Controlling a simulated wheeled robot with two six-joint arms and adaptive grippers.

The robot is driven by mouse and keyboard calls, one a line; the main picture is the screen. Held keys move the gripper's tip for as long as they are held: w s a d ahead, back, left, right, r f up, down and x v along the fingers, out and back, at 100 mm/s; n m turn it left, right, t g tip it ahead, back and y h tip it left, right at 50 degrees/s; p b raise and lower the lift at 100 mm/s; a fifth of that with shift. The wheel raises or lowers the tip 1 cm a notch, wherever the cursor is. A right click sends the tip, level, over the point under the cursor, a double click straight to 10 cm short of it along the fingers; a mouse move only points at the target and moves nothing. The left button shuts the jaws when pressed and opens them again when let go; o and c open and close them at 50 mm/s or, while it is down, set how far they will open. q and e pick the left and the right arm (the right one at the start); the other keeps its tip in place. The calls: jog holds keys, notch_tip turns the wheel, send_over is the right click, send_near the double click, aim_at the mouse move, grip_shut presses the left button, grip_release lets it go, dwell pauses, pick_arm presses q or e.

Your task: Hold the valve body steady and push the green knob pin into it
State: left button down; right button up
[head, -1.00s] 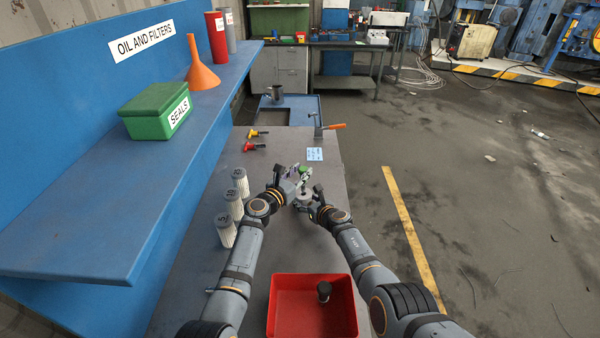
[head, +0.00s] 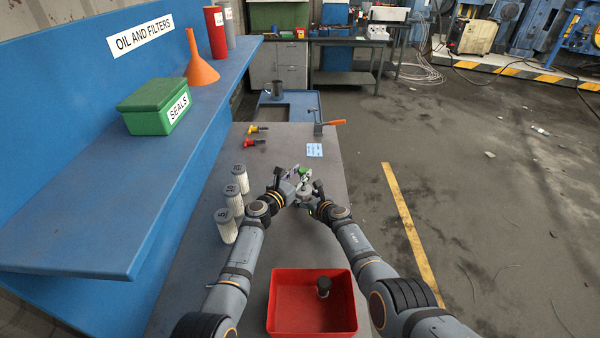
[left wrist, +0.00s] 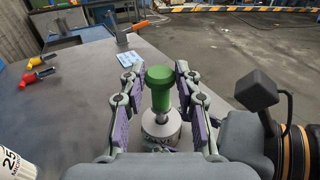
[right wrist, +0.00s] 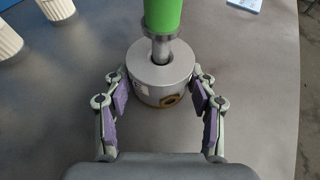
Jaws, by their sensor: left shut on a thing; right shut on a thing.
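The green knob pin (left wrist: 159,88) stands upright between the fingers of my left gripper (left wrist: 158,105), which is shut on it. My right gripper (right wrist: 160,97) is shut on the valve body from both sides. In the right wrist view the pin's grey shaft meets the top hole; its tip is hidden, so depth is unclear. In the head view both grippers meet over the bench, with the green knob (head: 304,172) above the body.
A red bin (head: 290,310) with a dark part in it stands at the near end of the bench. White filters (head: 227,225) stand at the left.

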pick_arm(q)
jog(key=shift+f, duration=1.35)
jog(key=c, duration=0.9)
grip_release()
jog(key=shift+o, duration=0.2)
jog(key=shift+f, duration=0.1)
pick_arm(e)
jog(key=o, duration=1.7)
pick_arm(q)
jog(key=f+v, duration=0.1)
jog(key=v, duration=1.1)
jog(key=shift+r, duration=0.5)
pick_arm(e)
jog(key=shift+s, duration=0.1)
